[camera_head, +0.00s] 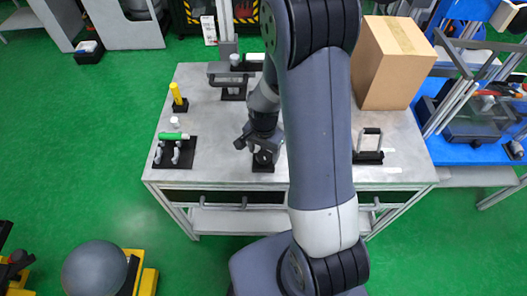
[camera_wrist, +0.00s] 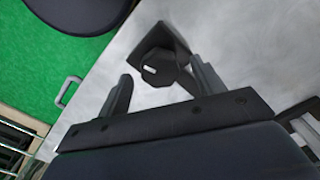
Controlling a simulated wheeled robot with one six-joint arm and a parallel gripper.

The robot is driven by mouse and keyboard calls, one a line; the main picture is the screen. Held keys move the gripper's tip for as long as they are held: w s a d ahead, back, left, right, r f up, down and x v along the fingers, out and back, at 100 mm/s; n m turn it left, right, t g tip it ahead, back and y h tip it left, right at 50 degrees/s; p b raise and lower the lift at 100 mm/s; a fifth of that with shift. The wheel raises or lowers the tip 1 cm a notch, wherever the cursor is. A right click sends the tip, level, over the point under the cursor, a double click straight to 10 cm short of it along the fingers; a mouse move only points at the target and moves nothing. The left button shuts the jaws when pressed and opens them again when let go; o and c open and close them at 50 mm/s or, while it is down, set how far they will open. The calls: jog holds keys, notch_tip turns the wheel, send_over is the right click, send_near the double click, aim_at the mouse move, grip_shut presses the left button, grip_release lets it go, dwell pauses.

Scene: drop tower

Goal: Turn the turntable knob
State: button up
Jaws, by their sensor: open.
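The turntable knob (camera_wrist: 160,66) is a dark, many-sided knob with a small white mark on a black base. In the wrist view it lies ahead of my gripper (camera_wrist: 160,88), nearer the right finger than the left. My gripper's two fingers stand apart with nothing clearly held between them. In the head view my gripper (camera_head: 258,143) is low over the grey table (camera_head: 225,172). The black knob base (camera_head: 263,167) shows just below it there, and the knob itself is partly hidden by my gripper.
A black tray (camera_head: 186,163) with a green cylinder (camera_head: 173,136) lies left on the table, near a yellow post (camera_head: 177,95). A handle fixture (camera_head: 369,146) and a cardboard box (camera_head: 394,65) stand right. Another fixture (camera_head: 232,84) stands behind my gripper.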

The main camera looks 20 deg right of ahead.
aim_at(264, 155)
notch_tip(264, 155, up, 10)
dwell(0.8)
notch_tip(264, 155, down, 10)
jog(key=shift+f, duration=0.25)
dwell(0.6)
